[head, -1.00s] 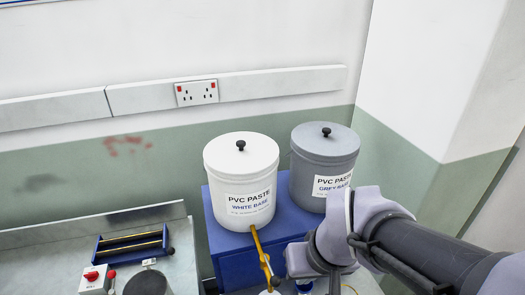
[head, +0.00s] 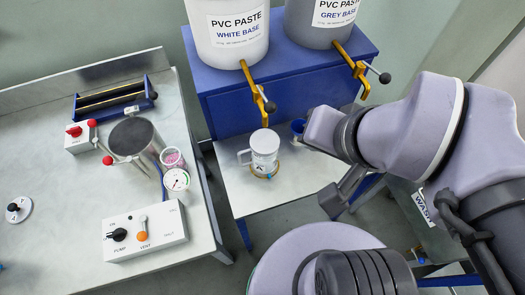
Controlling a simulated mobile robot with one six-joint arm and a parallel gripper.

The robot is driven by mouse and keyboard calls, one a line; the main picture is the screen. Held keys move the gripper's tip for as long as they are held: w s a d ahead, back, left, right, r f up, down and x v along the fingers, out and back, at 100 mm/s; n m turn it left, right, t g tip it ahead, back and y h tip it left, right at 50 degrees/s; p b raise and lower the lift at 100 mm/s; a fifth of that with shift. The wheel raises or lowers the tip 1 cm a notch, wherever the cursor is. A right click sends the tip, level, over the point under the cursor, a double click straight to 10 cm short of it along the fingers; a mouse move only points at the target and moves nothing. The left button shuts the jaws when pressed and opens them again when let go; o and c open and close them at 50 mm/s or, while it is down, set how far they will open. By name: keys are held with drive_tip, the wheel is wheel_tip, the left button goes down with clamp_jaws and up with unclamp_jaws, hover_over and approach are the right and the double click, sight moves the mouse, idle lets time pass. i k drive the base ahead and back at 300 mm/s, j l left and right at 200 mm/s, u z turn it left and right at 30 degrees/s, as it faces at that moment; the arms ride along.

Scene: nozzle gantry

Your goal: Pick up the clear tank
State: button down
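I cannot make out a clear tank in the head view. Two large paste tanks stand on a blue stand: a white tank (head: 228,38) labelled "PVC PASTE WHITE BASE" and a grey tank (head: 320,22) labelled "GREY BASE". Their tops are cut off by the picture edge. Each has a brass-coloured tap at its lower front. My gripper (head: 342,194) shows only as a dark grey part below my lavender wrist, right of the low shelf and apart from the tanks. Its fingertips are not clear, and I see nothing held in it.
A white mug (head: 263,150) stands on the low shelf (head: 240,195) under the white tank's tap. The left bench (head: 70,215) holds a metal pot (head: 135,138), a gauge (head: 176,180) and a pump box (head: 145,233).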

sight(264, 143)
drive_tip(key=j+z, duration=0.2)
drive_tip(key=z, duration=0.15)
drive_tip(key=k+j+z, duration=0.15)
drive_tip(key=z, duration=0.25)
drive_tip(key=k+j+z, duration=0.1)
drive_tip(key=z, duration=0.25)
drive_tip(key=k+j, duration=0.05)
drive_tip(key=j, duration=0.05)
